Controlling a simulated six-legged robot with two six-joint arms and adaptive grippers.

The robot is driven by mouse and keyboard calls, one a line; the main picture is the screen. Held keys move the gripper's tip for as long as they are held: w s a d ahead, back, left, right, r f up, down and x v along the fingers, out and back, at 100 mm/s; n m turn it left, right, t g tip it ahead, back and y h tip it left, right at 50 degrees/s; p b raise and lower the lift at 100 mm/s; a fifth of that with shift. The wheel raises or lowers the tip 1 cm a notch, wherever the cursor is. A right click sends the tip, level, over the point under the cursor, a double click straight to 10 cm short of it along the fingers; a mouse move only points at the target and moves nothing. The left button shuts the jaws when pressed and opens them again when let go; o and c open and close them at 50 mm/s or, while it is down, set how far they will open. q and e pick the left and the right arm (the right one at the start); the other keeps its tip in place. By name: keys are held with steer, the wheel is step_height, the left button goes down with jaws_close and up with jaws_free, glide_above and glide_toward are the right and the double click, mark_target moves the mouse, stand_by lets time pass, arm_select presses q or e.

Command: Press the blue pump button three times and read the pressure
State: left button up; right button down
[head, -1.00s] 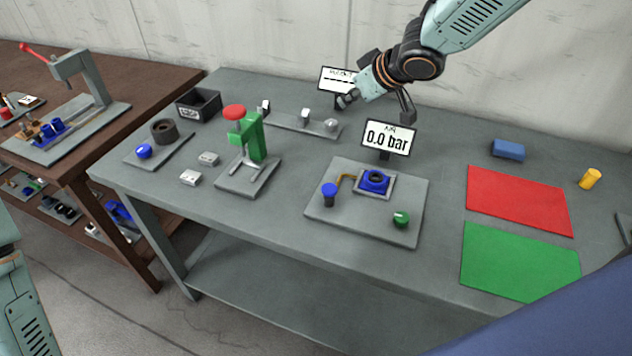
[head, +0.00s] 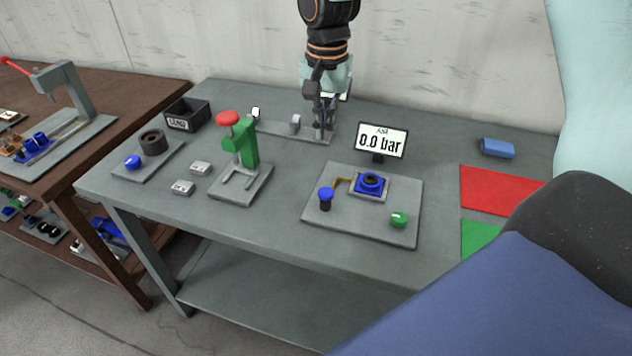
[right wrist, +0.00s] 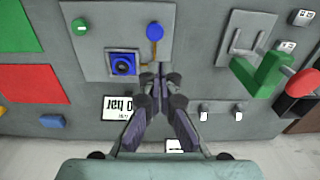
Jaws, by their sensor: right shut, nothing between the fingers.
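The blue pump button (head: 326,194) stands on a short dark post on a grey plate (head: 390,226), and it also shows in the right wrist view (right wrist: 155,32). A blue socket block (head: 371,183) sits on the same plate with a thin yellow pipe beside it. The pressure display (head: 382,141) behind the plate reads 0.0 bar. My right gripper (head: 324,136) points down behind the plate, apart from the button, near the back strip. Its fingers are together and empty, also in the right wrist view (right wrist: 160,70). My left gripper is out of view.
A green press with a red knob (head: 228,118) stands to the left. Red (head: 495,190) and green (head: 480,240) mats and a blue block (head: 497,148) lie right. My right arm hides part of the table's right side.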

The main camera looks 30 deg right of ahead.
mark_target(327, 193)
steer(key=f, duration=1.3)
steer(key=shift+s+d+f, duration=0.2)
steer(key=shift+s+f, duration=0.05)
steer(key=shift+s, duration=0.15)
steer(key=shift+w+d+f, duration=0.1)
steer(key=shift+d+f, duration=0.1)
steer(key=shift+f, duration=0.25)
steer(key=shift+a, duration=0.1)
